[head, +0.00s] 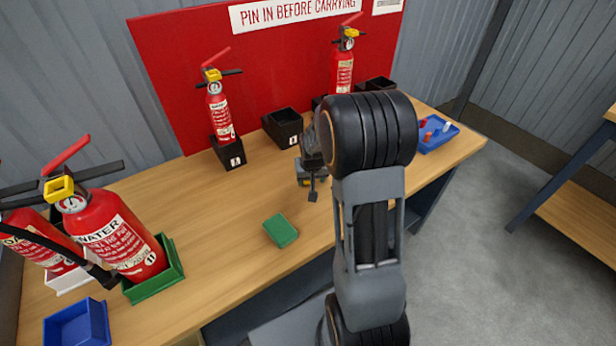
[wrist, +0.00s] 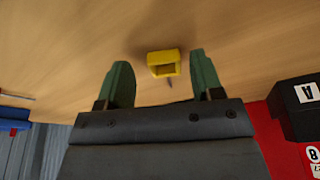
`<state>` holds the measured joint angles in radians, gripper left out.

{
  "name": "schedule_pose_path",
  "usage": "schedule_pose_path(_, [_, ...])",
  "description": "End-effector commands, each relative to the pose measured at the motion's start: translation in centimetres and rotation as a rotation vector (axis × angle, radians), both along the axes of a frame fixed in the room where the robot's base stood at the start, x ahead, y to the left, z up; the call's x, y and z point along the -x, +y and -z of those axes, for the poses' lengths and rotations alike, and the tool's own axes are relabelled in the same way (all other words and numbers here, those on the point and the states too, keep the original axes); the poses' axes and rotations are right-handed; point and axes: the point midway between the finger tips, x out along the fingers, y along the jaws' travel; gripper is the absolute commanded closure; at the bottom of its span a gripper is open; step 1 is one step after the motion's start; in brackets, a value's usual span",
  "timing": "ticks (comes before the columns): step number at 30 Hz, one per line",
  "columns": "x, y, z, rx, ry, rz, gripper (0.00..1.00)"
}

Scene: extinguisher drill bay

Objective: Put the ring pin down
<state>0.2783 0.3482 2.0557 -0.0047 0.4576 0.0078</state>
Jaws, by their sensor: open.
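The ring pin shows in the wrist view as a yellow square ring (wrist: 163,58) with a short grey pin. It is between the fingertips of my gripper (wrist: 159,72), against the wooden tabletop, and appears clear of both green fingers. My gripper is open. In the head view my gripper (head: 310,185) is low over the middle of the bench, partly hidden by my arm. The ring pin cannot be clearly made out there.
Red extinguishers stand in a black holder (head: 229,155) and a green tray (head: 160,284). A green block (head: 281,231) lies in front of my gripper. A black box (head: 283,128) stands behind it. A blue tray (head: 440,140) with small parts is at right.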

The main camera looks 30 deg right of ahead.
Motion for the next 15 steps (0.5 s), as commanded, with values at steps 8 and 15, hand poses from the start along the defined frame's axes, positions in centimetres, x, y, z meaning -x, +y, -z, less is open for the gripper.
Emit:
schedule_pose_path(8, [1.2, 0.7, -6.1, 0.003, -0.015, -0.004, 0.40])
schedule_pose_path(15, [2.2, 1.0, -9.4, 0.002, -0.015, -0.005, 0.40])
